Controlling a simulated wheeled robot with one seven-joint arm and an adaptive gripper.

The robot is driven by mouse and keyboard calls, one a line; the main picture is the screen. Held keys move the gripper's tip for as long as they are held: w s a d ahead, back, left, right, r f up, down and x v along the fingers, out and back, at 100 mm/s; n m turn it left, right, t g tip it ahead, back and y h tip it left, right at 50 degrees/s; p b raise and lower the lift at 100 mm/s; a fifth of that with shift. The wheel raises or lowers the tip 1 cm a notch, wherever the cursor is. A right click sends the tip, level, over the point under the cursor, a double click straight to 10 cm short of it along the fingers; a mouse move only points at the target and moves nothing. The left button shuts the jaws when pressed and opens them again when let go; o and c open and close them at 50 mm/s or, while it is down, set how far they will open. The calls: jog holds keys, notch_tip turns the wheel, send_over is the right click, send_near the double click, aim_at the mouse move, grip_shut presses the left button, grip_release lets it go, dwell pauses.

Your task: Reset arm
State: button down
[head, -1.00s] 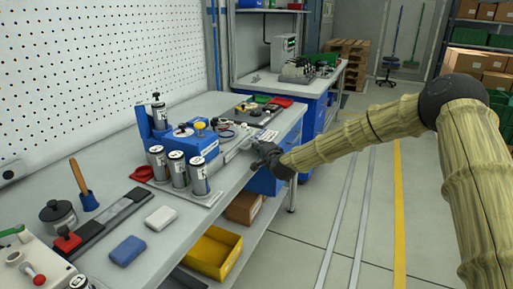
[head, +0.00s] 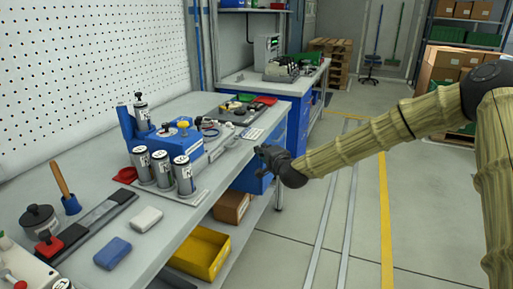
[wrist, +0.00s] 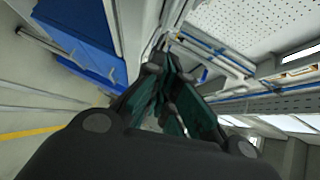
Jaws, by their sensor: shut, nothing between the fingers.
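My gripper (head: 262,158) is at the end of my arm, which reaches in from the right of the head view. It is in the air by the front edge of the workbench (head: 206,204), to the right of the blue fixture. The wrist view shows its dark fingers (wrist: 170,108) close together, with nothing held between them.
On the bench stand several labelled cylinders (head: 184,176), a blue fixture (head: 183,142), a grey block (head: 147,219) and a blue block (head: 113,253). A yellow bin (head: 203,252) sits on the lower shelf. The floor (head: 340,240) right of the bench is clear.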

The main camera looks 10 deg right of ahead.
jog(key=s+a+f+n+g+p, duration=0.2)
jog(key=s+f+n+g, duration=0.15)
jog(key=s+f, duration=1)
jog(key=s+a+f+n+g+p, duration=0.2)
jog(key=s+f+n+g+p, duration=0.15)
jog(key=s+f, duration=0.95)
jog(key=s+d+f+n+g+h+p, duration=0.1)
jog(key=s+d+f+n+g, duration=0.1)
jog(key=s, duration=0.9)
jog(key=s+d+f+n+g+h+p, duration=0.1)
jog(key=s+d+f+n+g, duration=0.1)
jog(key=s, duration=1)
jog(key=s+d+f+n+g+h+p, duration=0.2)
jog(key=s+d+f+g, duration=0.2)
jog(key=s, duration=0.8)
jog(key=shift+d+g, duration=0.4)
jog(key=shift+d, duration=0.85)
jog(key=shift+s, duration=0.1)
